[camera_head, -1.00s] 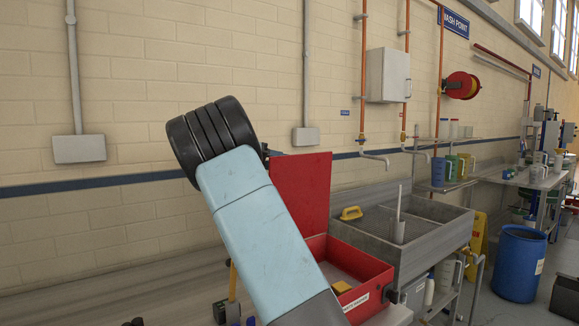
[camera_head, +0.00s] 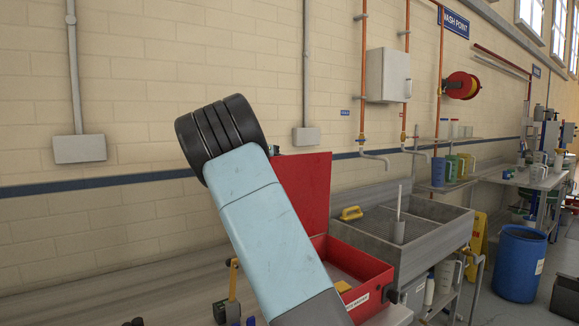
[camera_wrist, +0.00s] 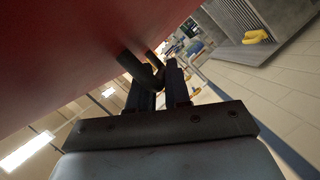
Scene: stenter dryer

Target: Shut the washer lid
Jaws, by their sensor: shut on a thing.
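The washer is a red open box (camera_head: 372,268) at the lower middle of the head view, beside the grey sink. Its red lid (camera_head: 308,190) stands upright at the back, wide open. In the wrist view the lid's red face (camera_wrist: 60,45) fills the upper left, with a dark bar handle (camera_wrist: 138,70) sticking out from it. My gripper (camera_wrist: 160,85) is shut on this handle, its two dark fingers on either side of the bar. In the head view my pale blue arm link covers the left part of the washer, and my fingers are mostly hidden.
A grey sink (camera_head: 432,236) with a yellow brush (camera_head: 351,213) stands right of the washer. A blue barrel (camera_head: 518,265) is farther right. A grey cabinet (camera_head: 388,75) and taps are on the wall behind. The wall left of the lid is mostly bare.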

